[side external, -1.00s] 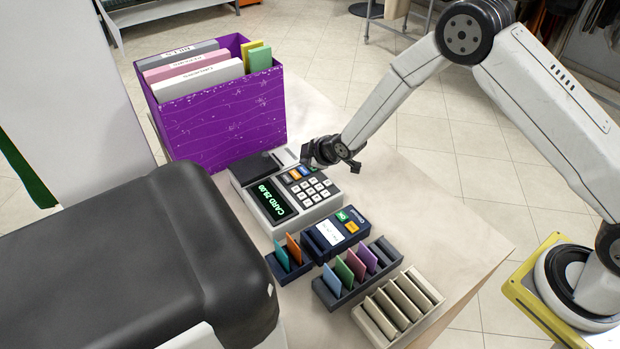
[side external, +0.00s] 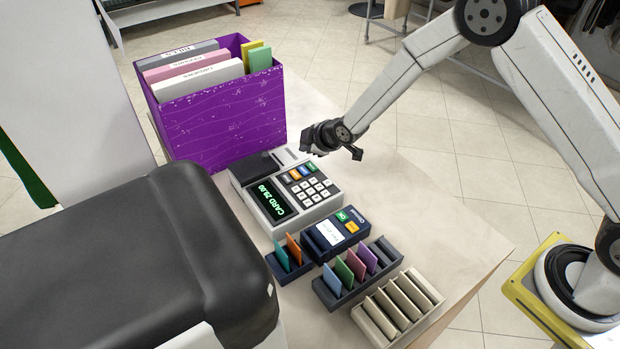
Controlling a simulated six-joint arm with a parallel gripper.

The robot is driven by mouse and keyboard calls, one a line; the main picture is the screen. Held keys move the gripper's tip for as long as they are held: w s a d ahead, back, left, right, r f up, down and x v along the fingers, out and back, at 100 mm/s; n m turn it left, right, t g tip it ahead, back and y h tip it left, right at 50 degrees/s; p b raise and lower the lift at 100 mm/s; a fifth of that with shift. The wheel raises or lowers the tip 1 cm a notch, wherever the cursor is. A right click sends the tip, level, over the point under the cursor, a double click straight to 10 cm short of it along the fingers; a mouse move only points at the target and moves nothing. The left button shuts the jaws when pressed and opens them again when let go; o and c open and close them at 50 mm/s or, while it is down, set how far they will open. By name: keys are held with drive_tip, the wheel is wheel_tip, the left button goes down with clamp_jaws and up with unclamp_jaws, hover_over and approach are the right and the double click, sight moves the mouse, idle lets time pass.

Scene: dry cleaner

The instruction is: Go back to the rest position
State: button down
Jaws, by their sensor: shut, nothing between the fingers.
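My gripper (side external: 332,153) is shut and empty. It hangs in the air near the top right corner of the cash register (side external: 322,213) in the picture, and it looks clear of the keys. The register is grey and white, with its green display reading "CARD 29.00". My arm reaches in from the right side, and its base stands beyond the table's right edge.
A purple file box (side external: 222,125) stands behind the register. In front are a card terminal (side external: 337,233), a small rack with two cards (side external: 288,258), a dark card rack (side external: 358,272) and a beige slotted tray (side external: 398,308). The table (side external: 440,225) is bare at right.

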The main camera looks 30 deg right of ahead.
idle(0.3)
drive_tip(key=shift+s+d+r, duration=0.25)
drive_tip(key=shift+s+r, duration=0.1)
drive_tip(key=s+d+r+m+g, duration=0.2)
drive_tip(key=s+d+r+m, duration=0.1)
drive_tip(key=s, duration=0.6)
drive_tip(key=s+d+r+m+g+h, duration=0.1)
drive_tip(key=s+d+r+m+g, duration=0.1)
drive_tip(key=s, duration=0.8)
drive_tip(key=s+d+r+m+g+h, duration=0.1)
drive_tip(key=s+d+r+m, duration=0.3)
drive_tip(key=s, duration=0.6)
drive_tip(key=shift+r+m+g, duration=0.35)
drive_tip(key=shift+m+g, duration=0.35)
drive_tip(key=shift+m, duration=0.5)
